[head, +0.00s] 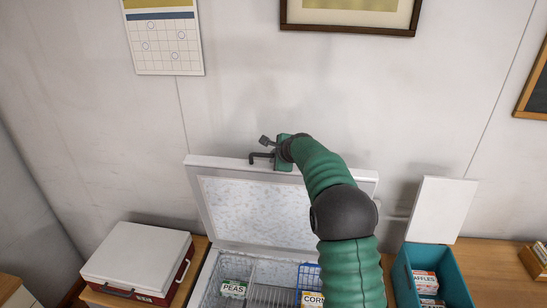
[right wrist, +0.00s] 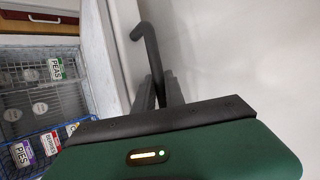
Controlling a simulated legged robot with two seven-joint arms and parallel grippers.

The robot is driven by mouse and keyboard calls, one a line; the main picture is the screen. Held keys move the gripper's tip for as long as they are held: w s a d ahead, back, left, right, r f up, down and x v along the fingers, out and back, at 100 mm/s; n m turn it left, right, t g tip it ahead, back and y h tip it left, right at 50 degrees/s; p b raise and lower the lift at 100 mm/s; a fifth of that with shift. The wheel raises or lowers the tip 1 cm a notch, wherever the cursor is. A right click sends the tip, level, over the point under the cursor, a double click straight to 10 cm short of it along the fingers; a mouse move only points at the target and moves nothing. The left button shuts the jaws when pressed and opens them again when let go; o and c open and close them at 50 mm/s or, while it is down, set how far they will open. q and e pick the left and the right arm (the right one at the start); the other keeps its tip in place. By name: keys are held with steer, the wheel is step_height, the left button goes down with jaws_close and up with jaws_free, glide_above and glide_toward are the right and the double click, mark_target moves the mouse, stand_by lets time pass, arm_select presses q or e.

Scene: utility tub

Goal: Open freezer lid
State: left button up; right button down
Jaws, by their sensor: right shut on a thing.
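The white freezer lid (head: 232,168) stands raised at the back of the freezer, its frosty inner face toward me. The freezer (head: 203,280) below is open, with its inside showing. My right gripper (head: 266,148) is at the lid's top edge, shut on the dark lid handle (head: 252,160). In the right wrist view the fingers (right wrist: 160,92) close around the bent dark handle (right wrist: 148,42). My right arm hides part of the lid's right side and of the freezer. My left gripper is not in view.
A red cooler with a white lid (head: 135,258) stands left. A teal bin (head: 403,277), its white lid raised, stands right. The wall (head: 250,90) is close behind the lid.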

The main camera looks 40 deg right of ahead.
steer(key=shift+s+d+f, duration=0.1)
steer(key=shift+f, duration=0.2)
steer(key=c, duration=1.8)
jaws_free()
steer(key=shift+r, duration=0.1)
steer(key=o, duration=0.4)
steer(key=shift+d, duration=0.1)
steer(key=shift+s+r+b, duration=0.15)
steer(key=shift+s+b, duration=0.05)
steer(key=shift+b, duration=0.15)
steer(key=b+v, duration=0.5)
steer(key=v, duration=1.1)
steer(key=shift+w+r, duration=0.15)
steer(key=shift+r, duration=0.05)
